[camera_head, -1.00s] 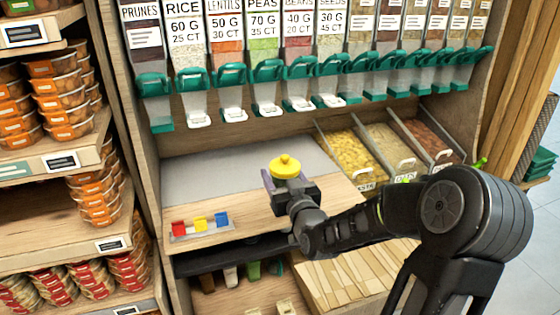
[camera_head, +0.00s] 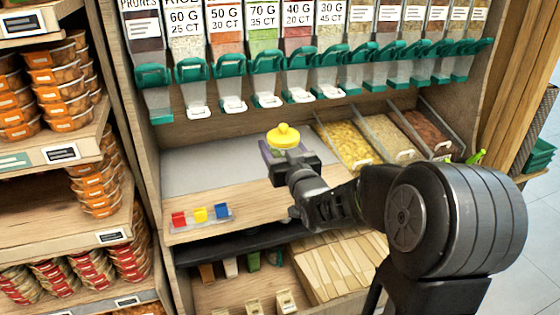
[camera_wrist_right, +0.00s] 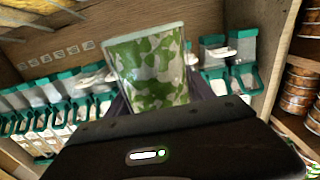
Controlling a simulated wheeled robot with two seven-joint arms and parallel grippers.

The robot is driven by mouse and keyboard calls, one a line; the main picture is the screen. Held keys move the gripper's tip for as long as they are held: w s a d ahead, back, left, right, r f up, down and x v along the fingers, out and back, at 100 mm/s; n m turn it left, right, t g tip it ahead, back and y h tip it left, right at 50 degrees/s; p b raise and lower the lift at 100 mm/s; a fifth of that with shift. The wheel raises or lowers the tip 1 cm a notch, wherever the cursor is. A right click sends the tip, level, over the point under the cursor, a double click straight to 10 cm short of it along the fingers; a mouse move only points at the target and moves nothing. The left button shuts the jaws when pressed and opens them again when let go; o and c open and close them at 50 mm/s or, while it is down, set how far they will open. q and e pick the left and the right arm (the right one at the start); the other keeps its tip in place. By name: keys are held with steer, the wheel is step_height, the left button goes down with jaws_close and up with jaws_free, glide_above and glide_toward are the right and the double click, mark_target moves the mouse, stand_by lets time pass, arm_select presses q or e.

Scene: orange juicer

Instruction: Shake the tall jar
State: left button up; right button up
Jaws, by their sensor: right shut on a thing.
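My right gripper (camera_head: 284,153) is shut around a tall jar with a yellow lid (camera_head: 283,135). The jar looks close to upright over the wooden counter (camera_head: 245,202), and its lower part is hidden behind the gripper. Whether its base touches the counter cannot be seen. In the right wrist view the jar (camera_wrist_right: 150,72) shows a green and pale blotchy pattern and stands between the fingers of the same gripper (camera_wrist_right: 157,98). My left gripper is in neither view.
A row of dispensers with green spouts (camera_head: 268,62) hangs above the counter. Open bins of dry food (camera_head: 352,147) stand right of the jar. Small red, yellow and blue pieces (camera_head: 200,214) sit near the counter's front edge. Shelves of packed tubs (camera_head: 62,98) are at left.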

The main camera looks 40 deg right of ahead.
steer(key=shift+s+a+r, duration=0.1)
steer(key=shift+a+r, duration=0.05)
steer(key=shift+r, duration=0.05)
steer(key=f, duration=0.6)
steer(key=shift+d+f, duration=0.25)
steer(key=shift+f, duration=0.05)
steer(key=shift+a+r, duration=0.15)
steer(key=shift+r, duration=0.05)
